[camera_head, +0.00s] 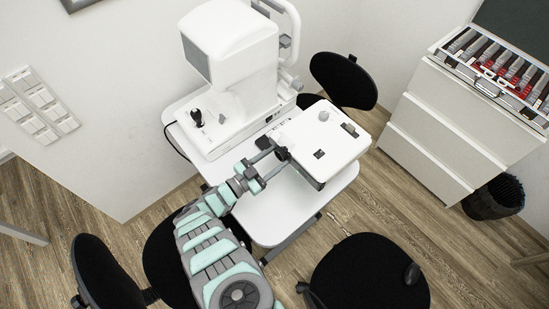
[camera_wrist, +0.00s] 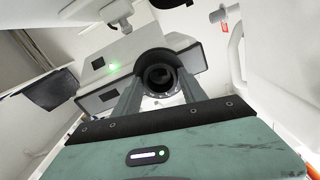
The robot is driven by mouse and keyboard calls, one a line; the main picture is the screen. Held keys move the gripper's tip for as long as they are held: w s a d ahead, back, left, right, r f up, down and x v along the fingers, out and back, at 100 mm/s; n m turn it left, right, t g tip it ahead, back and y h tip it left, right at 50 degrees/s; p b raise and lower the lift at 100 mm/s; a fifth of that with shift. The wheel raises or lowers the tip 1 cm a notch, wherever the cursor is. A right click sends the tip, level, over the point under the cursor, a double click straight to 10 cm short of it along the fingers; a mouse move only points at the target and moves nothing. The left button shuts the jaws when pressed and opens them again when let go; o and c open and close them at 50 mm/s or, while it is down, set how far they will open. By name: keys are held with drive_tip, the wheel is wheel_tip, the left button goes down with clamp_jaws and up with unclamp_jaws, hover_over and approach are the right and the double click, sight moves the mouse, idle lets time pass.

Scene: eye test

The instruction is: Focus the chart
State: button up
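A white projector-like box (camera_head: 325,140) stands on the right part of the white table. A short black round lens (camera_head: 282,153) sticks out of its left side. In the wrist view the lens (camera_wrist: 160,77) faces me, and a small green light glows on the housing to its left. My gripper (camera_head: 272,158) is at the lens. In the wrist view its two fingers (camera_wrist: 158,88) stand apart, one on each side of the lens. I cannot tell whether they touch it. No chart picture is visible in either view.
A white eye-testing machine (camera_head: 235,60) stands at the back of the table (camera_head: 270,222). Black stools (camera_head: 370,275) surround the table. A white drawer cabinet (camera_head: 440,130) carrying an open lens case (camera_head: 495,65) stands at the right, with a black bin (camera_head: 497,198) beside it.

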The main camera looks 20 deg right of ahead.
drive_tip(key=c, duration=0.9)
drive_tip(key=shift+f+m+p, duration=0.1)
drive_tip(key=shift+m+p, duration=0.35)
drive_tip(key=shift+m, duration=1.75)
drive_tip(key=shift+b, duration=0.3)
drive_tip(key=o, duration=1.4)
drive_tip(key=shift+c, duration=0.2)
drive_tip(key=shift+a, duration=0.1)
